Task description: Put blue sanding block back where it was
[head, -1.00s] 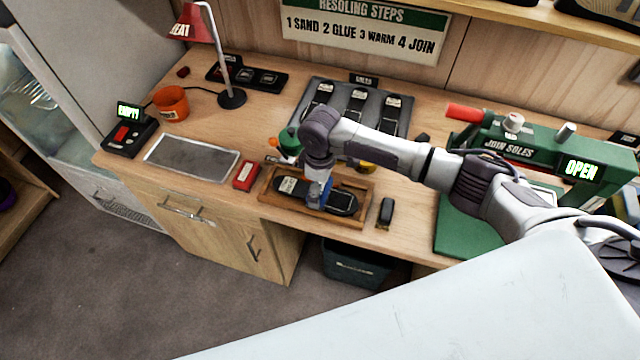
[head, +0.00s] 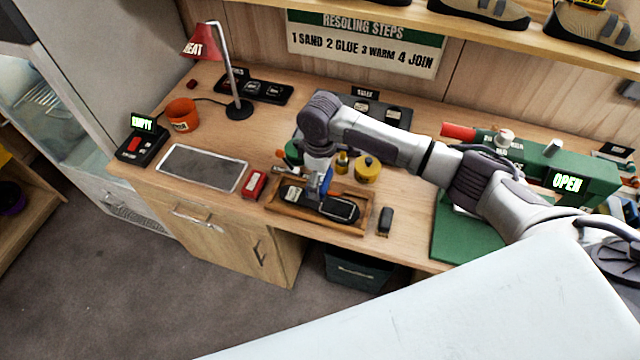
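My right arm reaches in from the right, and its gripper (head: 318,182) points down over a wooden tray (head: 362,224). The blue sanding block (head: 326,181) shows as a small blue patch at the fingertips; the gripper appears shut on it. Most of the block is hidden by the fingers. Below it, a dark shoe sole (head: 340,209) with a pale label lies in the tray. The gripper and block appear slightly above the sole. My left gripper is not in view.
A red block (head: 253,185) lies left of the tray and a dark block (head: 385,221) right of it. A yellow tin (head: 368,169) stands behind. The green press (head: 590,178) stands at the right. A grey mat (head: 203,168) lies at the left.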

